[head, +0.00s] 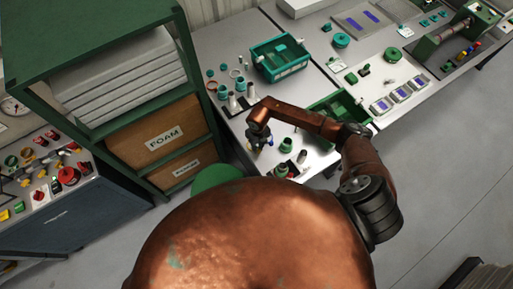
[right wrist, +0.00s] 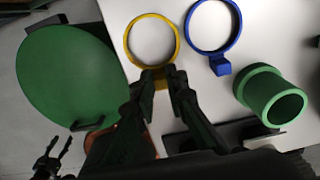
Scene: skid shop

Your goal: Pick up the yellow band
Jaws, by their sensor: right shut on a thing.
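The yellow band (right wrist: 151,15) is a ring with a small tab, in the right wrist view at top centre. My right gripper (right wrist: 160,73) is shut on its tab; the ring extends beyond the fingertips. In the head view my right gripper (head: 259,142) is low over the near end of the grey bench, and the band is too small there to make out clearly. I cannot tell whether the band touches the bench. My left gripper (right wrist: 55,152) shows small and dark at lower left in the right wrist view, its fingers apart and empty.
A blue band (right wrist: 222,67) lies just right of the yellow one. A green cylinder (right wrist: 270,97) stands further right, and a round green seat (right wrist: 65,75) is at left. A teal crate (head: 281,58) and a green tray (head: 340,106) are on the bench.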

